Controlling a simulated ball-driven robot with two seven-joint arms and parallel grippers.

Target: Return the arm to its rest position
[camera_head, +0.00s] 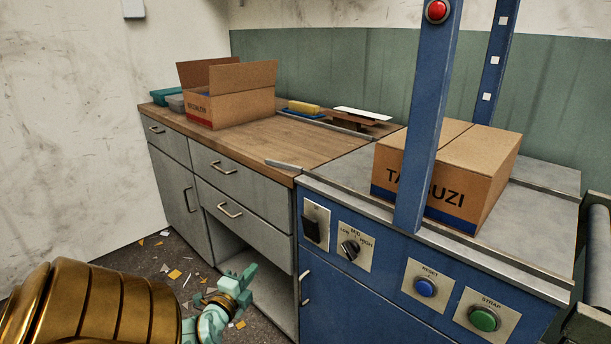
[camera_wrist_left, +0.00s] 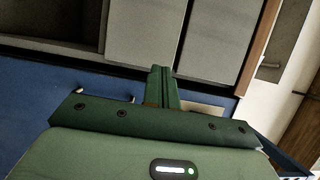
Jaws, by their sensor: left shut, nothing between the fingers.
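My left gripper (camera_head: 246,279) shows at the lower left of the head view, at the end of a gold and pale green arm. It is low, in front of the open space of the grey cabinet, and holds nothing. In the left wrist view its fingers (camera_wrist_left: 161,85) are together, pointing at the grey cabinet fronts. My right gripper is in neither view.
A blue machine (camera_head: 345,300) with buttons and a dial stands at the right, with a closed cardboard box (camera_head: 480,165) behind its blue post. The wooden counter (camera_head: 290,145) bears an open box (camera_head: 240,105). Scraps (camera_head: 174,274) litter the floor.

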